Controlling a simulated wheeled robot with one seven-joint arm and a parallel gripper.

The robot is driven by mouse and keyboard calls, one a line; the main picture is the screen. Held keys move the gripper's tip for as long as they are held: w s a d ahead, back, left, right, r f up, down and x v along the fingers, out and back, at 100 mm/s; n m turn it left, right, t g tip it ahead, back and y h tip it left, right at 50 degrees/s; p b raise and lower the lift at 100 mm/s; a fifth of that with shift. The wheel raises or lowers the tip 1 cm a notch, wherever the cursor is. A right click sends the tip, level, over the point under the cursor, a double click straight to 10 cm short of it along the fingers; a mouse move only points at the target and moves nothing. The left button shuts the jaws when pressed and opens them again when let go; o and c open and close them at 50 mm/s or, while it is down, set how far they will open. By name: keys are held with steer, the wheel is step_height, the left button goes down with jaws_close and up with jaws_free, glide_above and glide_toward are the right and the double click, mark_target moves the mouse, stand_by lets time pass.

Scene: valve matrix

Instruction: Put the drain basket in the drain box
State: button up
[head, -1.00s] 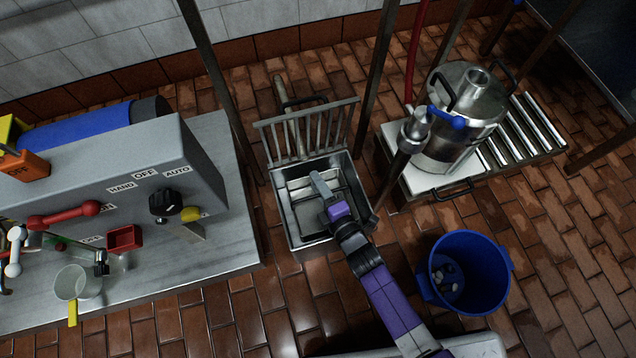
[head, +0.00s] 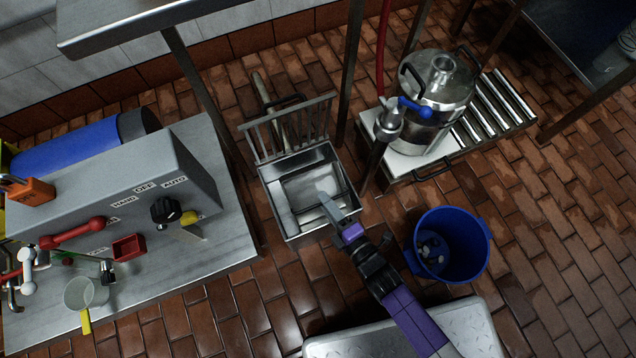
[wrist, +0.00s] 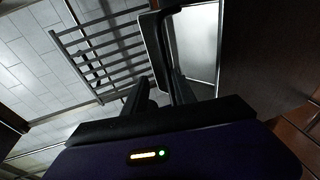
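The drain box (head: 265,202) is an open square metal box on the floor, its barred grate standing up at its back edge. A metal insert with a rectangular frame (head: 284,184) shows inside it. It looks like the drain basket, but I cannot tell it surely from the box's own lining. My gripper (head: 327,200) is over the front right part of the box, its tip near the opening and hiding part of the inside. The grate (wrist: 100,55) also shows there.
A blue bucket (head: 450,240) with grey lumps stands right of the box. A steel pot (head: 437,90) sits on a roller stand behind it. A steel counter (head: 215,235) lies left. Table legs (head: 352,75) rise near the box.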

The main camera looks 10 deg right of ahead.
steer(key=shift+s+d+r, duration=0.1)
steer(key=shift+s, duration=0.3)
stand_by(0.3)
steer(key=s+d+r+m+h, duration=0.3)
steer(key=s+d+r+m, duration=0.6)
steer(key=s, duration=0.4)
steer(key=s+d+r+m+h, duration=0.1)
steer(key=s+r+m, duration=0.2)
steer(key=r, duration=0.3)
steer(key=s+d+r+m+h, duration=0.1)
steer(key=s+r+m, duration=0.1)
steer(key=r+m, duration=0.3)
steer(key=s+r+m, duration=0.3)
steer(key=r+m, duration=0.2)
steer(key=r, duration=0.4)
steer(key=shift+s+d+r+h, duration=0.25)
steer(key=shift+s+d+h, duration=0.05)
steer(key=shift+d+h, duration=0.1)
steer(key=shift+r, duration=0.1)
